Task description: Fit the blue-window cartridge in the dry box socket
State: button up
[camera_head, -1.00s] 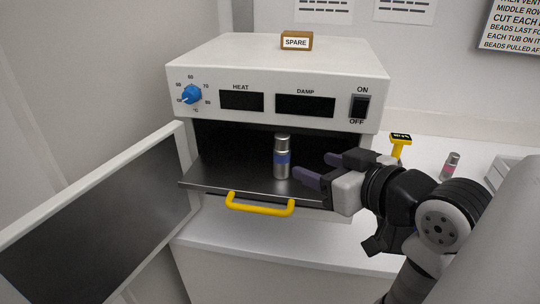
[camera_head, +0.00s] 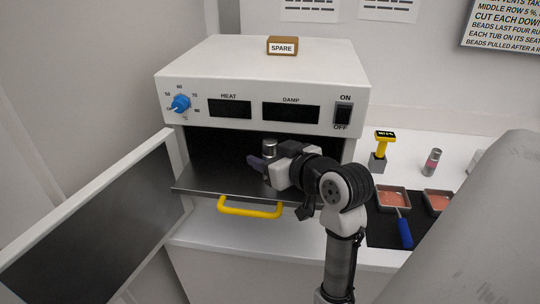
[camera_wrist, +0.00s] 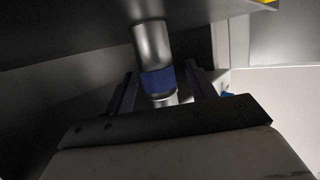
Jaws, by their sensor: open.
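The blue-window cartridge is a silver cylinder with a blue band. It stands upright on the dark tray (camera_head: 200,181) inside the open dry box (camera_head: 262,90). In the head view only its top (camera_head: 270,146) shows, the rest being behind my gripper (camera_head: 257,168). In the wrist view the cartridge (camera_wrist: 153,48) is between my two open fingers (camera_wrist: 160,92), with its blue band at their level. A gap shows beside the fingers, and I cannot tell whether either touches it. The socket is not visible.
The box door (camera_head: 100,225) hangs open at left, and a yellow handle (camera_head: 250,210) fronts the tray. To the right stand a yellow-topped device (camera_head: 384,140), a pink-banded cartridge (camera_head: 432,161) and trays of pink beads (camera_head: 393,197) with a blue-handled tool (camera_head: 405,233).

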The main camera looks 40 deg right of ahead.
jog(key=c, duration=1.1)
jog(key=shift+o, duration=0.2)
jog(key=shift+s, duration=0.1)
